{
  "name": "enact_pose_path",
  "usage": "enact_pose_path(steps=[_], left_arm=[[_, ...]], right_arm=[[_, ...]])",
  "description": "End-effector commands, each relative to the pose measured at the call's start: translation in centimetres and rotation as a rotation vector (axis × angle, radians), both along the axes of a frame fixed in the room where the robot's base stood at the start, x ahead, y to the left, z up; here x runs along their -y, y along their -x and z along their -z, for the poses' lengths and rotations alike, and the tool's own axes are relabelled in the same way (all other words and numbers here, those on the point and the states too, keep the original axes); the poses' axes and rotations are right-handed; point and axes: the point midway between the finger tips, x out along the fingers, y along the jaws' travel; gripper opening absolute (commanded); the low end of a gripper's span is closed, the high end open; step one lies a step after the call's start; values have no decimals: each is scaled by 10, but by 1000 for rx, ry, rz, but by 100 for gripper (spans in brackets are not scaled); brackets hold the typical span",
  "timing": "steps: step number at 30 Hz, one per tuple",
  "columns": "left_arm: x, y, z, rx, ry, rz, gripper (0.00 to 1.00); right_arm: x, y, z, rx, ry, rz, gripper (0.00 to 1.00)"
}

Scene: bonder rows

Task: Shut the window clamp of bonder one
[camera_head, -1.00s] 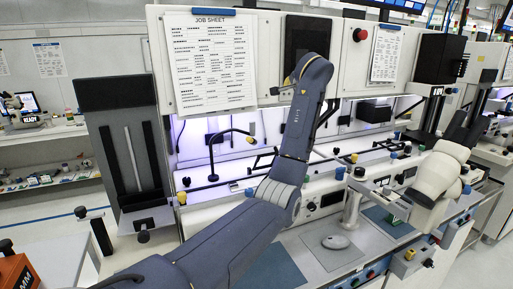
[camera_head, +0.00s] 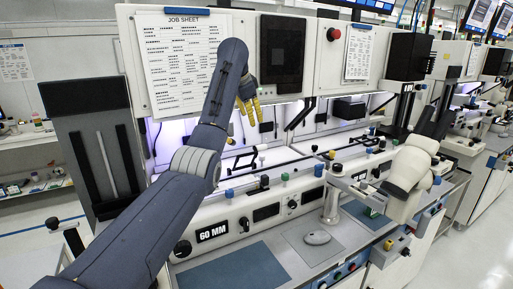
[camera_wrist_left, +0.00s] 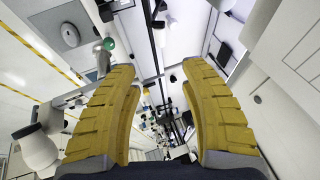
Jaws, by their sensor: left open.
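Bonder one appears to be the nearest machine (camera_head: 190,250), a white bench unit with a "60 MM" label. I cannot pick out its window clamp for sure; several small levers and knobs sit along its front rail, partly behind my left arm. My left gripper (camera_head: 249,106) has yellow fingers and hangs in front of the upper panel, above the rail, touching nothing that I can see. In the left wrist view its fingers (camera_wrist_left: 160,85) are spread wide with nothing between them. My right gripper is not in view.
A job sheet (camera_head: 186,62) and a dark screen (camera_head: 281,53) are on the upper panel. A cream rounded unit (camera_head: 408,168) stands at the right, by a pale post (camera_head: 331,206). A grey mouse-like object (camera_head: 317,238) lies on the worktop, which has open room around it.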

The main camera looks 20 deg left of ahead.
Motion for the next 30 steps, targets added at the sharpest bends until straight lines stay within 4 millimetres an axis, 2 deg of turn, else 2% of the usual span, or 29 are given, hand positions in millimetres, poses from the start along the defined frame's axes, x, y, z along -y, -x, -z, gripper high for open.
enact_pose_path(steps=[5, 21, 30], left_arm=[[0, -8, 16, -3, 2, -7, 45], [4, -52, 101, -1, 2, -8, 45], [7, -71, 136, -1, 2, -6, 45]], right_arm=[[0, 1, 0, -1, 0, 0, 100], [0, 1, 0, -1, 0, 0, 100], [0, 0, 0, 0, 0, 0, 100]])
